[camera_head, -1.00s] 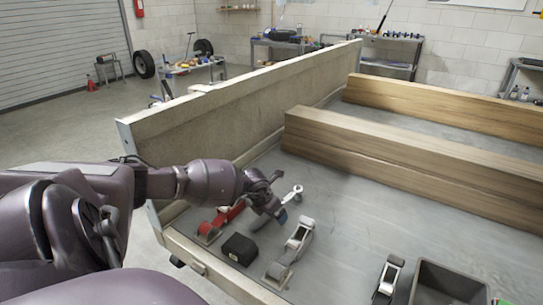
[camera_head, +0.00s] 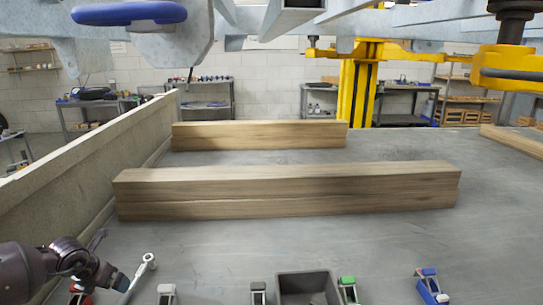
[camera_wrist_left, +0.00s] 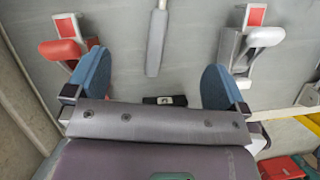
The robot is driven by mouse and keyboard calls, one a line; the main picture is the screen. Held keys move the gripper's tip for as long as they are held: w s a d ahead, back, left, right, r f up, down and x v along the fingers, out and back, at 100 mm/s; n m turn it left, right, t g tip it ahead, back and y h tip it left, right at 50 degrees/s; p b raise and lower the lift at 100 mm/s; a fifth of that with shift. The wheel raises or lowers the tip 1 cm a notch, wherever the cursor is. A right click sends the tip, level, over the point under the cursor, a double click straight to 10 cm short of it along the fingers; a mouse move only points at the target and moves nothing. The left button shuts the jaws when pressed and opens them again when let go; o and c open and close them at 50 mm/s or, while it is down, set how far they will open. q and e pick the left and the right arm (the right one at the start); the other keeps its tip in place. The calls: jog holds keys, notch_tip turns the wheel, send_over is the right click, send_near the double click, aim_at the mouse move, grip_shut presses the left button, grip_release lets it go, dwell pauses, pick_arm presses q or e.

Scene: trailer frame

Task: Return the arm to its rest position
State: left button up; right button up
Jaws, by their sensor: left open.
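My left arm enters the head view at the lower left, and its gripper (camera_head: 112,278) is low over the trailer bed (camera_head: 380,245). In the left wrist view the two blue fingertips (camera_wrist_left: 155,85) are wide apart with nothing held between them. A silver ratchet wrench (camera_head: 143,270) lies on the bed just right of the gripper; its grey handle (camera_wrist_left: 157,42) shows beyond the fingers in the wrist view. A red-handled ratchet strap (camera_wrist_left: 64,50) lies left of the fingers and a white-handled one (camera_wrist_left: 258,45) lies right. My right gripper is not in view.
A dark open bin (camera_head: 308,288) and several ratchet buckles, including a blue one (camera_head: 430,287), line the near bed. The trailer side wall (camera_head: 70,165) stands left. Grey metal structure (camera_head: 250,20) hangs overhead; a yellow lift post (camera_head: 360,80) stands behind.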

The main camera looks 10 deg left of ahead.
pick_arm(q)
jog(key=w+d+r+n+t+h, duration=0.2)
jog(key=d+r+n+t+h, duration=0.15)
jog(key=d, duration=0.45)
jog(key=w+d+r+n+t+h, duration=0.25)
jog(key=d+t+h, duration=0.2)
jog(key=d, duration=0.45)
jog(key=s+d+f+n+y, duration=0.2)
jog(key=s+f+n, duration=0.1)
jog(key=n, duration=0.4)
jog(key=s+d+f+n+y, duration=0.2)
jog(key=s+d+f+n, duration=0.1)
jog(key=s+n, duration=0.2)
jog(key=s+d+f+n+y, duration=0.2)
jog(key=s+n, duration=0.3)
jog(key=n, duration=0.4)
jog(key=shift+d+f+t, duration=0.15)
jog(key=shift+f+t, duration=0.25)
jog(key=shift+f, duration=0.5)
jog(key=s+d+f+n+g, duration=0.1)
jog(key=s+f+n, duration=0.2)
jog(key=s, duration=0.4)
jog(key=s+d+f+n+g+y, duration=0.1)
jog(key=s+d+f+n, duration=0.1)
jog(key=s+f+n, duration=0.2)
jog(key=shift+s+g+y, duration=0.3)
jog(key=shift+s, duration=1.4)
